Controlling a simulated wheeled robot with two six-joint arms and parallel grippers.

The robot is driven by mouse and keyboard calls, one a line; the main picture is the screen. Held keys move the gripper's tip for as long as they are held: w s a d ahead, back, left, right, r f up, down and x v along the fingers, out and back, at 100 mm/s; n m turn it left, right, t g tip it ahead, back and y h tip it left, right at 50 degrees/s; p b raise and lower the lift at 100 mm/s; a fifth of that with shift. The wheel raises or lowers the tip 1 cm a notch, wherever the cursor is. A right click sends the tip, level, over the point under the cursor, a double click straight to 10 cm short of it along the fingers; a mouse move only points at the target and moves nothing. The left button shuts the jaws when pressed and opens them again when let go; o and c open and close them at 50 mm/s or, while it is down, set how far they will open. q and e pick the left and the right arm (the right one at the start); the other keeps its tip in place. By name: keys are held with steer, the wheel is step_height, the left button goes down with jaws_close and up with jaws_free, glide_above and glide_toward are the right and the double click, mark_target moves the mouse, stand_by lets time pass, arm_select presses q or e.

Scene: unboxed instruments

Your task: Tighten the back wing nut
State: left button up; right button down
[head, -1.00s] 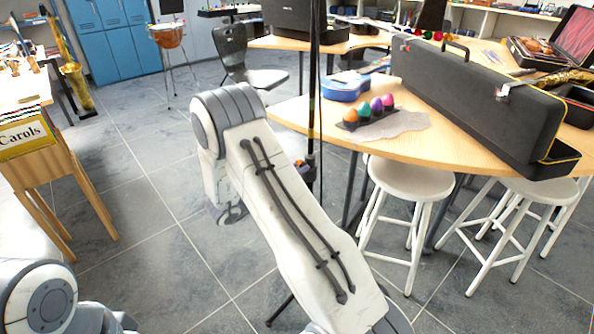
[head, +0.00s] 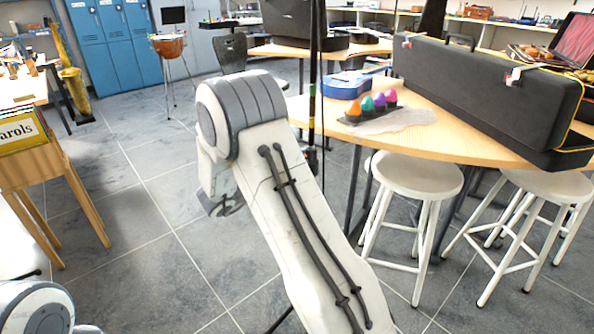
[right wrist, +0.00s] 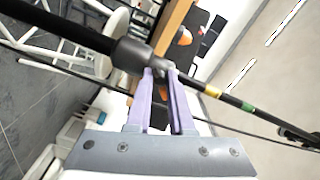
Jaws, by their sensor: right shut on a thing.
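A thin black stand pole (head: 314,50) rises upright behind my right arm in the head view, with yellow and green bands. Its lower part is hidden by the arm. In the right wrist view the pole (right wrist: 245,105) runs slantwise, with a thicker dark collar (right wrist: 130,56) on it. My right gripper (right wrist: 160,74) has its purple fingers nearly together at the collar's edge, shut on a small dark part there, seemingly the wing nut (right wrist: 164,67). The fingertips hide most of it. My left gripper is out of view; only part of the left arm shows.
A wooden table (head: 465,140) holds a long black case (head: 490,95), a blue ukulele (head: 350,85) and several coloured egg shakers. White stools (head: 415,175) stand in front of it. A wooden stand with a yellow sign (head: 22,135) is at left. The floor between is clear.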

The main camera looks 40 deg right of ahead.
steer(key=shift+w+a+f+m+b, duration=0.1)
steer(key=shift+m+b, duration=2.7)
steer(key=shift+b, duration=1.25)
steer(key=shift+w+f+m+b, duration=0.1)
steer(key=shift+m+b, duration=2.7)
steer(key=shift+b, duration=1.2)
steer(key=shift+r, duration=0.1)
steer(key=c, duration=0.8)
jaws_free()
steer(key=shift+o, duration=0.2)
steer(key=shift+s+r, duration=0.1)
